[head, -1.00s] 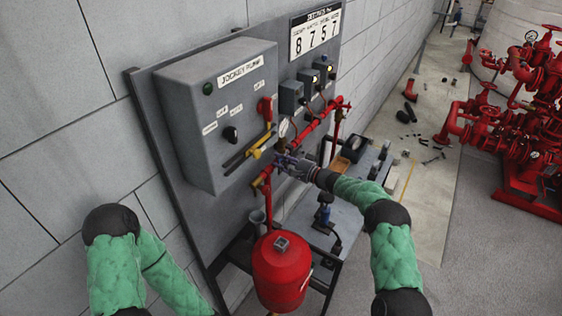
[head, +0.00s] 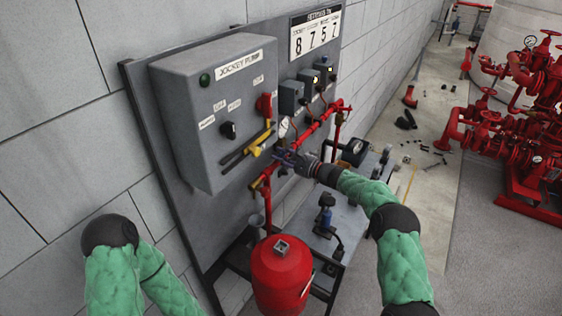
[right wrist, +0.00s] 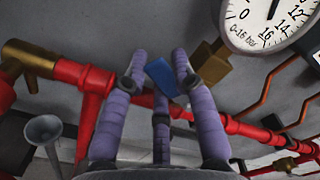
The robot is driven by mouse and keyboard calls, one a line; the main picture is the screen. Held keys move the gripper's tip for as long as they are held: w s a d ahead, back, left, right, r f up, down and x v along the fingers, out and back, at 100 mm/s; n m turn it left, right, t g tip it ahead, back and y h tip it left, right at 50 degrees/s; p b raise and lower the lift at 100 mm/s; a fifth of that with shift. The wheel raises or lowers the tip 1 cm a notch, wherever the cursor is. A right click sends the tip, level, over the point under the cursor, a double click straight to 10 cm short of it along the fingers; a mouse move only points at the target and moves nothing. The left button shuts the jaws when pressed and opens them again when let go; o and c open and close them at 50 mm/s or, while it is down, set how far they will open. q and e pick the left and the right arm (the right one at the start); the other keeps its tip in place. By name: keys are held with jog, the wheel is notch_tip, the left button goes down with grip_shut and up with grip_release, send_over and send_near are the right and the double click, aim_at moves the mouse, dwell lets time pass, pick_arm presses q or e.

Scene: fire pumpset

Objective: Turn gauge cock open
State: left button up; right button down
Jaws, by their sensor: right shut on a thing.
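The pressure gauge (right wrist: 270,18) has a white dial marked 0-16 bar. It fills the top right of the right wrist view and shows small in the head view (head: 283,127). A brass fitting (right wrist: 211,63) sits below and left of the dial. A small blue lever (right wrist: 163,76) lies between the fingertips of my right gripper (right wrist: 158,68), which is shut on it. In the head view my right gripper (head: 281,158) is at the red pipe just below the gauge. My left gripper is out of view; only that arm shows.
The red pipe (head: 320,122) runs across the board behind my right gripper. The grey jockey pump box (head: 195,150) is to its left, with a yellow-handled lever (head: 256,150). A red tank (head: 281,280) stands below. A grey funnel (right wrist: 45,132) is at lower left in the wrist view.

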jog(key=shift+r+m, duration=0.15)
jog(key=shift+m, duration=0.35)
jog(key=shift+w, duration=0.1)
jog(key=c, duration=1.2)
grip_release()
jog(key=shift+c, duration=0.2)
jog(key=shift+d, duration=0.15)
jog(key=v, duration=1.2)
